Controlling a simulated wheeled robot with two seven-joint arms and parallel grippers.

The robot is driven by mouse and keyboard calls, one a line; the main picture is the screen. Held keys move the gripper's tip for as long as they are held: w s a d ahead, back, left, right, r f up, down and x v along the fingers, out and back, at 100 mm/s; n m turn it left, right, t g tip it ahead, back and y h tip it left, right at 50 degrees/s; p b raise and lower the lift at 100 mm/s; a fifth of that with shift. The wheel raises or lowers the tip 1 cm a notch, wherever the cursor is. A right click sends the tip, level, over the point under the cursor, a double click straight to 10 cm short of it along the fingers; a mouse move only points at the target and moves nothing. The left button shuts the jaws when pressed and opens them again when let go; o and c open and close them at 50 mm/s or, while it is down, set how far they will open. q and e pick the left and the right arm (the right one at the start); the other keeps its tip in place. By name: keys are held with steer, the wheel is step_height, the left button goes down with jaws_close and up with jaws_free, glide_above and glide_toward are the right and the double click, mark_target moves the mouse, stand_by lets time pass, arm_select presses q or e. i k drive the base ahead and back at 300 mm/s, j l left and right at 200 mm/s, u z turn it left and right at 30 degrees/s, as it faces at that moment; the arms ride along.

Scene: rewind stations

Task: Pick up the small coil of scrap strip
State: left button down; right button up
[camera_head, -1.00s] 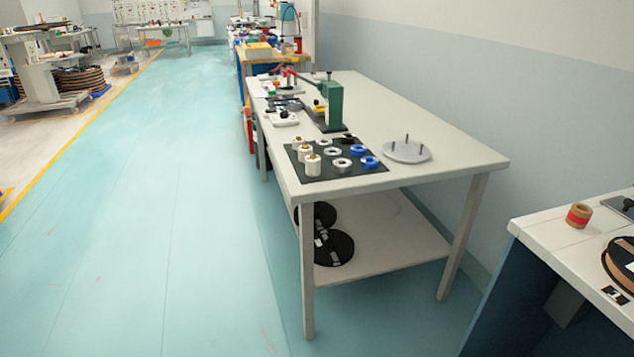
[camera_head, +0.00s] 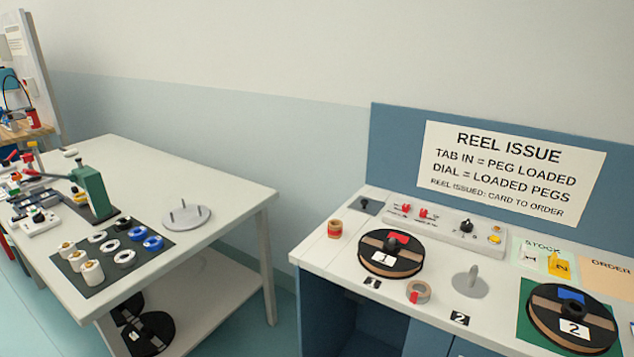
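No thing is labelled as scrap strip. A small tan roll with a red band (camera_head: 335,229) stands near the left end of the white counter (camera_head: 312,246). A small grey-tan ring-shaped roll with a red patch (camera_head: 418,292) lies near the counter's front edge, right of reel 1. I cannot tell which of these, if either, is the coil of scrap strip. Neither of my grippers is in view.
Reel 1 (camera_head: 391,257) and reel 2 (camera_head: 570,320) lie on the counter with a bare peg disc (camera_head: 471,284) between them. A control box (camera_head: 445,230) is behind. A grey table (camera_head: 225,178) with spools stands left, with a floor gap between.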

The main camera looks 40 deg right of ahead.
mark_target(413, 296)
steer(key=z, duration=1.95)
steer(key=u, duration=0.35)
steer(key=l+u, duration=0.25)
steer(key=u, duration=0.2)
steer(key=k+l+u, duration=0.1)
steer(key=u, duration=0.35)
steer(key=k+l+u, duration=0.15)
steer(key=u, duration=0.35)
steer(key=k+l, duration=0.3)
steer(key=l, duration=0.15)
